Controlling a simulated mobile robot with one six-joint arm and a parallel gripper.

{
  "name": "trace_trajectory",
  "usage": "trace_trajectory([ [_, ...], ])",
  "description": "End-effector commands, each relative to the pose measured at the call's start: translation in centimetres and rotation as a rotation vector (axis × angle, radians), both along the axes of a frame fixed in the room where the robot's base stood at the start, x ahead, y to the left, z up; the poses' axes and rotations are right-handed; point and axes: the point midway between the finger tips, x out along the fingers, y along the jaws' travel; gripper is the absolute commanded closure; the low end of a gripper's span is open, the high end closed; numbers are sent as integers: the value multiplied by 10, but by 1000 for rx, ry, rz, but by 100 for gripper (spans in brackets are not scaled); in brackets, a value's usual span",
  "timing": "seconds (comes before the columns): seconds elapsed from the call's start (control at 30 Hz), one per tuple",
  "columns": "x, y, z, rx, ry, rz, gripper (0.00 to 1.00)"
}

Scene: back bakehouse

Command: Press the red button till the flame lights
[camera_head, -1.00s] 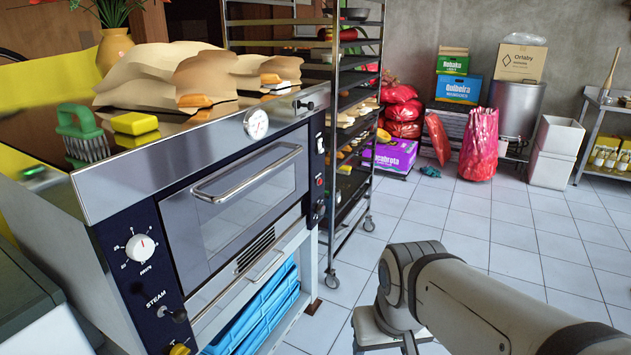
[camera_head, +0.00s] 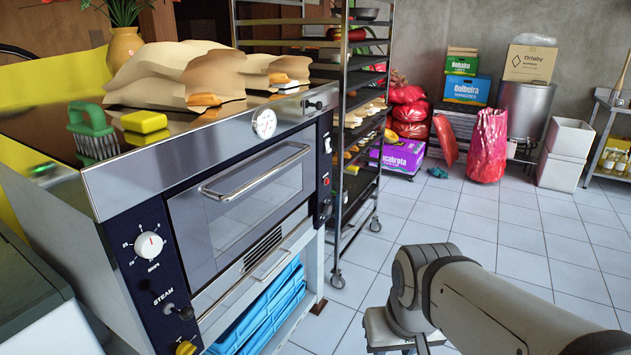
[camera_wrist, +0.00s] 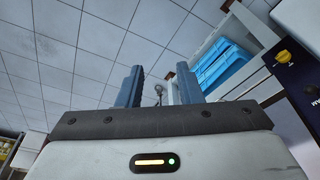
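The oven (camera_head: 250,205) stands at the left, with a glass door and a dark front panel. A small red switch or button (camera_head: 326,181) shows on the panel strip right of the door; it is too small to tell its form. A white dial (camera_head: 148,245) and a yellow knob (camera_head: 186,347) are on the left panel. The yellow knob also shows in the wrist view (camera_wrist: 283,57). No flame is visible. My gripper (camera_wrist: 159,84) is open and empty, its two blue fingers apart over the tiled floor, with the oven to the right in that view.
A tall rack (camera_head: 362,120) on castors stands right beside the oven. Blue trays (camera_head: 262,310) sit under the oven. The tiled floor right of the oven is open.

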Motion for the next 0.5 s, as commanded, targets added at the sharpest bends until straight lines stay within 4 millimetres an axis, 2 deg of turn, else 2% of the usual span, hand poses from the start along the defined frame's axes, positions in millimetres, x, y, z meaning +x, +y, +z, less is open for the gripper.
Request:
trace_trajectory([
  [0.07,0,0,0,0,0,0,74],
  [0.37,0,0,0,0,0,0,99],
  [0.5,0,0,0,0,0,0,100],
])
